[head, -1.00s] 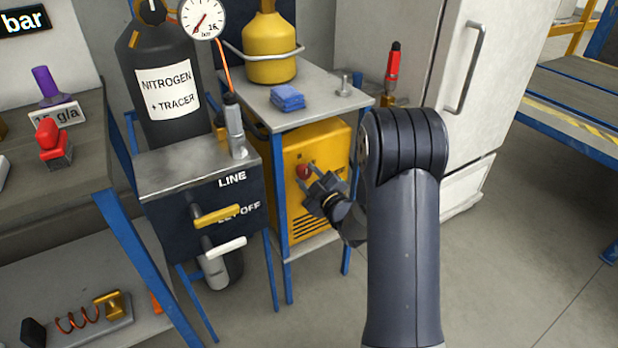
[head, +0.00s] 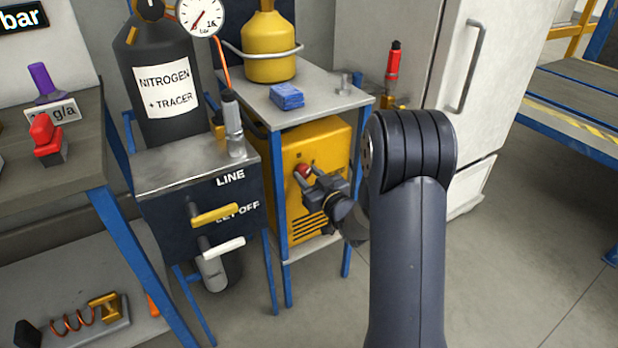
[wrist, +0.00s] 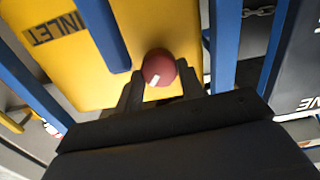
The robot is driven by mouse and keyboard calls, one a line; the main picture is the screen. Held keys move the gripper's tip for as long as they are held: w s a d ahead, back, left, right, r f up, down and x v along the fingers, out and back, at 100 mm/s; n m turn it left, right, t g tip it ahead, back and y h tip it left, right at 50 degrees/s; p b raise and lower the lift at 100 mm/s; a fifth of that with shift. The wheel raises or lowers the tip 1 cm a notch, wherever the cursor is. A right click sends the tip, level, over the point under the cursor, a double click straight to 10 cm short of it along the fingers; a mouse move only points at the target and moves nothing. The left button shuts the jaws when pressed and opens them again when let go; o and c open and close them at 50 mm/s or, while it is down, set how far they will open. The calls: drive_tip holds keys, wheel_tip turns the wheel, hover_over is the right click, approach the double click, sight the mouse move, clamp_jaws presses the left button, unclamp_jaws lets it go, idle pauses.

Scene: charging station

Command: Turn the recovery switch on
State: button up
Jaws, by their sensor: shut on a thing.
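The recovery switch is a round red knob (head: 303,171) on the front of the yellow recovery machine (head: 318,147), which stands under a small table. In the wrist view the knob (wrist: 158,68) carries a white mark that sits slantwise. My gripper (head: 307,174) reaches it from the right and front. In the wrist view its two dark fingers (wrist: 158,84) stand on either side of the knob, shut on it. The lower part of the knob is partly hidden by the fingers.
Blue table legs (wrist: 223,45) stand close beside the knob. To the left is the dark panel (head: 212,215) with a yellow handle (head: 215,213) and a white handle (head: 226,248). Open floor (head: 530,250) lies to the right.

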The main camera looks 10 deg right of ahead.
drive_tip(key=shift+m, duration=1)
drive_tip(key=o, duration=1)
drive_tip(key=p+v, duration=0.1)
drive_tip(key=v, duration=0.9)
drive_tip(key=shift+s+p, duration=0.3)
drive_tip(key=shift+s, duration=0.1)
drive_tip(key=shift+d, duration=0.15)
